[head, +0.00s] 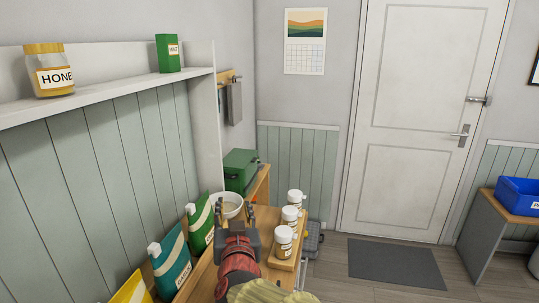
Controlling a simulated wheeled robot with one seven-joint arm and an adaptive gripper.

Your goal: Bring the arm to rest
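My gripper (235,212) is in the lower middle of the head view, at the end of my red and tan arm, over the wooden counter (202,281). Its two dark fingers stand apart and point away from me, with nothing visible between them. A white bowl (228,199) shows just beyond the fingertips; I cannot tell the gap between them.
Several white jars (284,241) stand in a row on a wooden board right of my gripper. Bags (171,262) line the wall on the left. A green box (240,171) is behind the bowl. A shelf (120,88) holds a honey jar (50,71). Floor is free around the mat (394,264).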

